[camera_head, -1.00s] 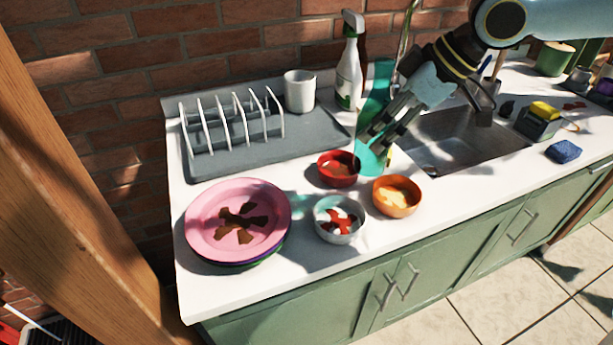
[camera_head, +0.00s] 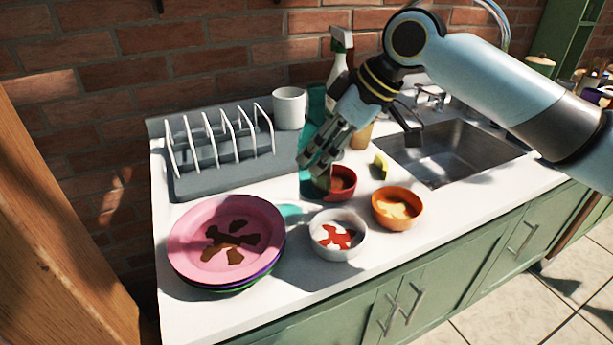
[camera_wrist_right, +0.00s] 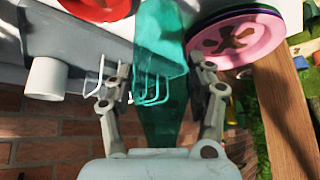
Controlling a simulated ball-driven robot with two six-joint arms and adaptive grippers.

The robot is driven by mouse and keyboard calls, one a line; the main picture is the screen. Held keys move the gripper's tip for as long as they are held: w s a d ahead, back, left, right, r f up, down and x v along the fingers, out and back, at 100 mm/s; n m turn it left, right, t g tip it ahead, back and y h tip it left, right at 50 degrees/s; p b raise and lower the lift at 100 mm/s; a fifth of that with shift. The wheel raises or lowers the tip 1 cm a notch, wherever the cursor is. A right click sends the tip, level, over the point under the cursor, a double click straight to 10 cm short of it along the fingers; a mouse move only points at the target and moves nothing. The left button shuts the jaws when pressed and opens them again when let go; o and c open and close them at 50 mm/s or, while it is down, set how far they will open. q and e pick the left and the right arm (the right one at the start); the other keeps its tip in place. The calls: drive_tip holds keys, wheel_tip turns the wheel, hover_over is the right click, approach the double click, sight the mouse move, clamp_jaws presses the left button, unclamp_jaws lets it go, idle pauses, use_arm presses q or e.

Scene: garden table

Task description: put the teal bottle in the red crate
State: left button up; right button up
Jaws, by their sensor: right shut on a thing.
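The teal bottle (camera_head: 316,103) is see-through and roughly upright in the head view, behind and left of the red bowl. My right gripper (camera_head: 318,160) is shut on it and hides its middle. In the right wrist view the teal bottle (camera_wrist_right: 160,45) stands between the two fingers of my right gripper (camera_wrist_right: 160,85). Whether its base clears the counter is hard to tell. The red crate shows in neither current view. My left gripper is not in view.
A red bowl (camera_head: 342,184), a white bowl (camera_head: 338,249) and an orange bowl (camera_head: 397,222) stand close by. Stacked plates (camera_head: 228,238) are at left, with a dish rack (camera_head: 222,165) behind. A spray bottle (camera_head: 339,62) and white mug (camera_head: 290,107) stand at the back.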

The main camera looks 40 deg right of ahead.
sight(306, 172)
drive_tip(key=shift+w+a+f, duration=0.75)
drive_tip(key=shift+w+a, duration=0.15)
drive_tip(key=shift+w, duration=0.1)
drive_tip(key=shift+f, duration=2.05)
drive_tip(key=shift+f, duration=0.1)
drive_tip(key=o, duration=1.3)
drive_tip(key=shift+c, duration=0.2)
drive_tip(key=shift+o, duration=0.3)
